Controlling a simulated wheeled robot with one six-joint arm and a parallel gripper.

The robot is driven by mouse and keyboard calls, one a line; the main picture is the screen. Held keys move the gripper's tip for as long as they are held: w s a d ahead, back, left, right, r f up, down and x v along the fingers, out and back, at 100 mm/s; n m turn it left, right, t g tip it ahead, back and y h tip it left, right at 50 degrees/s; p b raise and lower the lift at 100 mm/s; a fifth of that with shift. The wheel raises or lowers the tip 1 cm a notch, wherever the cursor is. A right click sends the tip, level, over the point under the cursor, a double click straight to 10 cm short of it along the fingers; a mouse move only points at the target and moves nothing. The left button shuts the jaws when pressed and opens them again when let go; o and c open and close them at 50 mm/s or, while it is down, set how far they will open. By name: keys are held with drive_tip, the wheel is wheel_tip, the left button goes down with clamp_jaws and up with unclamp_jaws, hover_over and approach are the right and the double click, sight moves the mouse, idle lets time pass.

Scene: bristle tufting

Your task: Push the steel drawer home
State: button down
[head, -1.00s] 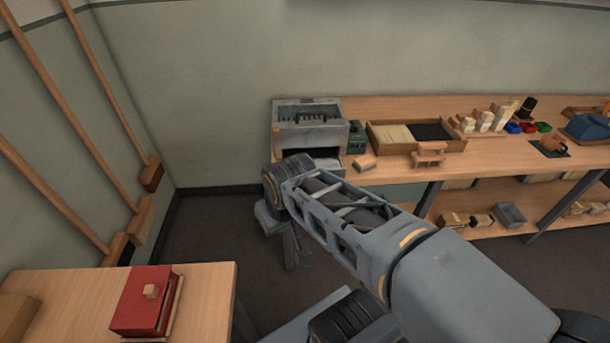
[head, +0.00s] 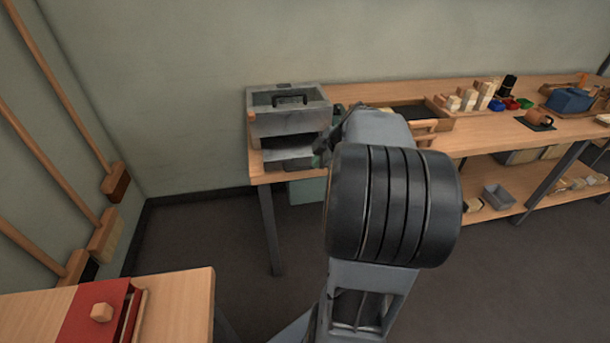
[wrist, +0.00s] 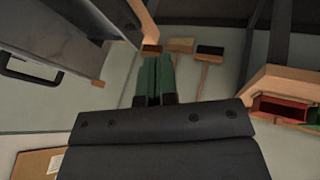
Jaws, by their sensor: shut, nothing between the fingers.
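My gripper (head: 320,152) is just right of the drawer, mostly hidden behind my own wrist in the head view. In the wrist view my gripper (wrist: 153,78) has its green fingers together and empty. The steel unit fills the upper left there (wrist: 48,30), apart from the fingertips. Contact with the drawer does not show.
A wooden tray (head: 440,118) and other bench items stand right of the unit. Long-handled brushes (head: 105,235) lean on the left wall. Floor between the tables is clear.

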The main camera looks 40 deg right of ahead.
sight(304, 169)
drive_tip(key=shift+w+d+f, duration=0.2)
drive_tip(key=shift+w+f, duration=1.3)
drive_tip(key=shift+f, duration=0.1)
drive_tip(key=shift+w+d+f, duration=0.25)
drive_tip(key=shift+w+f, duration=1.2)
drive_tip(key=shift+f, duration=0.1)
drive_tip(key=shift+w+d+f, duration=0.2)
drive_tip(key=shift+w+f, duration=1.3)
drive_tip(key=shift+f, duration=0.1)
